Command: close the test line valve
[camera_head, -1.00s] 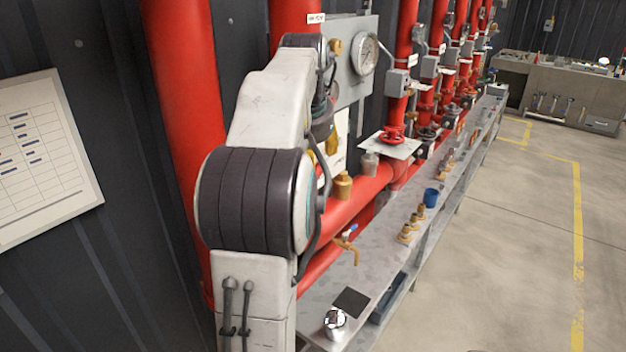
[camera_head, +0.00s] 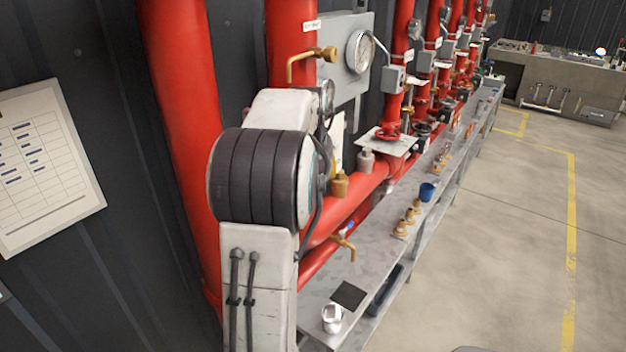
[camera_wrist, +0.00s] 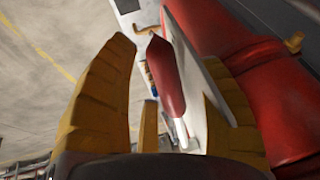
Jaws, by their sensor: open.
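In the wrist view my gripper (camera_wrist: 166,52) is open, with one yellow-brown finger on each side. A long red tapered piece (camera_wrist: 166,78), like a lever handle, shows between the fingers with a pale rod at its lower end. I cannot tell whether the fingers touch it. A white plate (camera_wrist: 205,85) stands close beside it, by the right finger. In the head view my gripper is hidden behind my arm. Which part is the test line valve is not clear.
A large red pipe (camera_wrist: 270,85) runs close on the right in the wrist view. In the head view a grey gauge panel (camera_head: 345,50) and brass fitting (camera_head: 310,62) are above my arm. A metal bench (camera_head: 375,262) holds a blue cup (camera_head: 427,191); floor to its right is clear.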

